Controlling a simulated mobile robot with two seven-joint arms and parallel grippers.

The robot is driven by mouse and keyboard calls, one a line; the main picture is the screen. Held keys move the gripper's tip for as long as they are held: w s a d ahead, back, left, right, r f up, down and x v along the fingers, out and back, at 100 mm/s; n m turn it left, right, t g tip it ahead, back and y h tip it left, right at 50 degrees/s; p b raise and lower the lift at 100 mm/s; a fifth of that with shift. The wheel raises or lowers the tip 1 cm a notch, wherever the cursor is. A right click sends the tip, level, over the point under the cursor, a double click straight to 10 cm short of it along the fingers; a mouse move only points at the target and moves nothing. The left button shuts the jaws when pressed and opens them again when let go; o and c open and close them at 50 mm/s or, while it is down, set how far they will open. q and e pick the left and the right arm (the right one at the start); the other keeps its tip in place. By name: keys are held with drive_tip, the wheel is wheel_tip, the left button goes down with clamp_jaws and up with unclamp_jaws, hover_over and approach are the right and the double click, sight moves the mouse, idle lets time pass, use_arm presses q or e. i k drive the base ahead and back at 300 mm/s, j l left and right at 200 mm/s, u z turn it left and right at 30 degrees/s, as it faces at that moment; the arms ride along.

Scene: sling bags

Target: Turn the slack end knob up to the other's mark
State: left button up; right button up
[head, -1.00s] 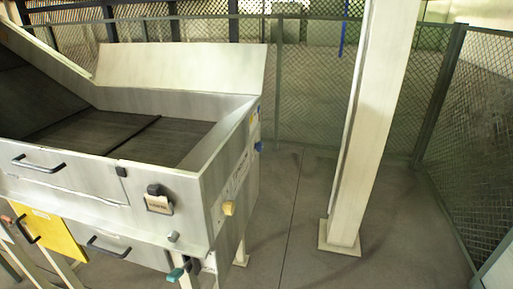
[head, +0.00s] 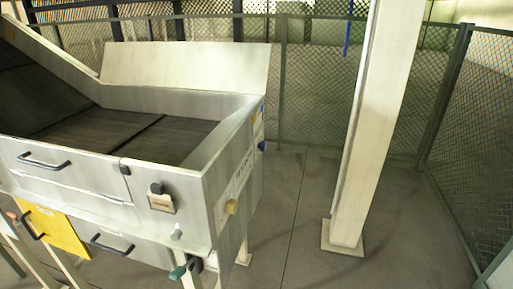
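A grey metal machine (head: 85,172) with a dark belt bed (head: 100,138) fills the left side. The end face is seen at a steep angle, so I cannot tell how either knob is turned or which is slack. Neither of my grippers is in view.
A cream post (head: 365,150) stands right of the machine. Mesh fence (head: 480,130) closes the back and right. Floor (head: 295,215) between machine and post is clear.

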sight(262, 145)
drive_tip(key=i+l+u, duration=0.2)
drive_tip(key=u, duration=0.25)
drive_tip(key=i+l+u, duration=0.15)
drive_tip(key=l+u, duration=0.3)
drive_tip(key=i+l+u, duration=0.1)
drive_tip(key=l, duration=0.2)
drive_tip(key=i+l+u, duration=0.1)
drive_tip(key=l, duration=0.25)
drive_tip(key=i+l+u, duration=0.1)
drive_tip(key=l, duration=0.2)
drive_tip(key=i+l, duration=0.1)
drive_tip(key=l, duration=0.4)
drive_tip(key=i+l+u, duration=0.1)
drive_tip(key=l, duration=0.45)
drive_tip(key=i+l, duration=0.15)
drive_tip(key=l, duration=0.35)
drive_tip(key=i+l, duration=0.1)
drive_tip(key=l, duration=0.45)
drive_tip(key=u, duration=0.05)
